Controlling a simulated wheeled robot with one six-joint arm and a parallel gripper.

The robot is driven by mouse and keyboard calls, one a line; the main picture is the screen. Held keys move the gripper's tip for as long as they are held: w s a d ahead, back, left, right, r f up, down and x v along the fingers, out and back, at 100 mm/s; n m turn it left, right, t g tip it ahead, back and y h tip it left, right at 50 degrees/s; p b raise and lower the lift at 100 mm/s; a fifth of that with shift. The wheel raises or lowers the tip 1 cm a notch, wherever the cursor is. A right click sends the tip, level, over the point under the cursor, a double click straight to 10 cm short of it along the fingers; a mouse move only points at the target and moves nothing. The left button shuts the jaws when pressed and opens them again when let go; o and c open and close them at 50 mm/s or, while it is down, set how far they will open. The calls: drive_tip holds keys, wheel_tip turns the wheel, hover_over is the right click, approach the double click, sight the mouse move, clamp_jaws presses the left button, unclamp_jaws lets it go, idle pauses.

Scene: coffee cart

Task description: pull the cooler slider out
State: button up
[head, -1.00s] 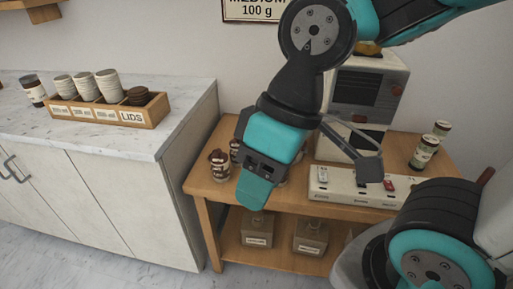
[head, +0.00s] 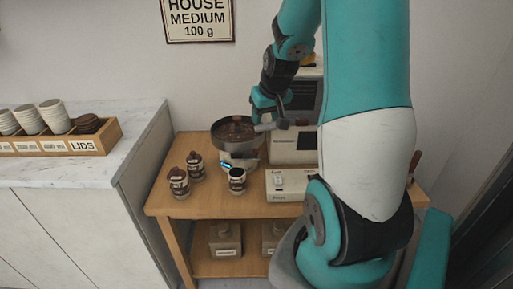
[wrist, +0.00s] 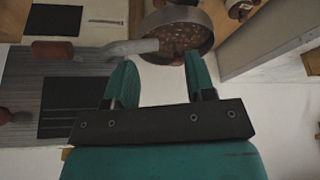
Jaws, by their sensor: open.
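The cooler (head: 232,148) is a round dark pan with brown beans in it, left of the roaster on the wooden cart. It also shows at the top of the wrist view (wrist: 208,40). A light grey bar (wrist: 130,46) reaches its rim; I cannot tell whether this is a chute or the slider. A small blue-and-white part (head: 226,166) sits under the pan, its shape unclear. My gripper (head: 268,104) is open and empty, above the pan's right side near the bar. In the wrist view its fingers (wrist: 160,64) are apart, with the bar beyond them.
The roaster (head: 292,146) stands right of the pan, partly behind my arm. A white switch panel (head: 287,186) is at the front.

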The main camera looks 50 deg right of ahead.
sight(256, 150)
drive_tip(key=x, duration=1.7)
drive_tip(key=shift+d+f+p, duration=0.1)
drive_tip(key=shift+p, duration=0.3)
